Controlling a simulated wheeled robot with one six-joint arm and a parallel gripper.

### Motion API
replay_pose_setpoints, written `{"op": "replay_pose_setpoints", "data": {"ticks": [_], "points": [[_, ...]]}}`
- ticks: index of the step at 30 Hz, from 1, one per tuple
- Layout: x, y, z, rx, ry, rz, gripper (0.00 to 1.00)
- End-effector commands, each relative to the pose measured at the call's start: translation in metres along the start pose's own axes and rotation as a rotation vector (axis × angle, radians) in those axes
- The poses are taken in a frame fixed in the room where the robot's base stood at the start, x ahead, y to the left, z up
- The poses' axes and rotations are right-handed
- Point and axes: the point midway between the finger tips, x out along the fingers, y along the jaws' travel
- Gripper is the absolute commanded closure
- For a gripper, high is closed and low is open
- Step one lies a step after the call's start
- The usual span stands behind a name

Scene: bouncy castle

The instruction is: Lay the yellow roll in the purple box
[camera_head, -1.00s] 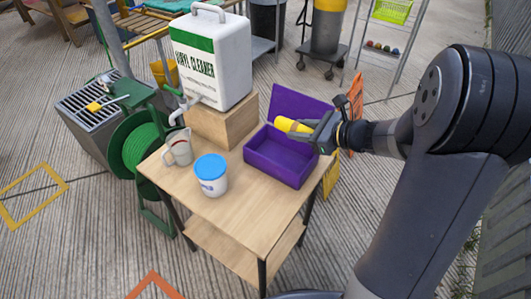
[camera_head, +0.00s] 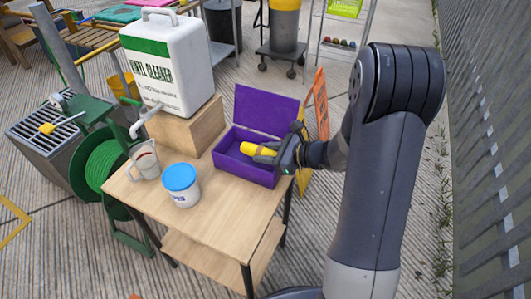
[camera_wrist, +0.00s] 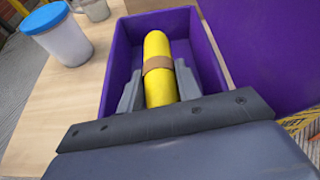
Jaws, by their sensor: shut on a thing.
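The yellow roll (camera_head: 258,150) has a brown band around its middle, seen in the wrist view (camera_wrist: 159,72). My gripper (camera_head: 277,155) is shut on the roll, with one finger on each side of it; the fingers also show in the wrist view (camera_wrist: 159,88). The purple box (camera_head: 243,172) stands open on the table with its lid (camera_head: 265,110) raised at the back. The roll is over the box's opening, within its walls as seen from the wrist (camera_wrist: 112,82). Whether the roll touches the box floor I cannot tell.
A blue-lidded white tub (camera_head: 182,188) and a measuring jug (camera_head: 144,160) stand on the wooden table (camera_head: 222,218) left of the box. A large vinyl cleaner container (camera_head: 168,65) sits on a wooden block (camera_head: 190,133) behind. An orange sign (camera_head: 319,105) stands behind right.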

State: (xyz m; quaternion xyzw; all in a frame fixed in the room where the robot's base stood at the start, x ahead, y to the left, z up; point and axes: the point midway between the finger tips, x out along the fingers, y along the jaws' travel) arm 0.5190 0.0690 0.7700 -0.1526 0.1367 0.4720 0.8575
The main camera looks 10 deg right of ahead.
Motion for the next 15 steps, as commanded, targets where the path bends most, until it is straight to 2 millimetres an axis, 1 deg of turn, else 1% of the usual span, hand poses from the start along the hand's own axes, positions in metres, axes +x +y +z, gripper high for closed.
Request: {"op": "replay_pose_setpoints", "data": {"ticks": [2,15], "points": [[0.0,0.0,0.0,0.0,0.0,0.0,0.9],[0.005,0.003,-0.015,0.001,0.006,0.002,0.9]]}}
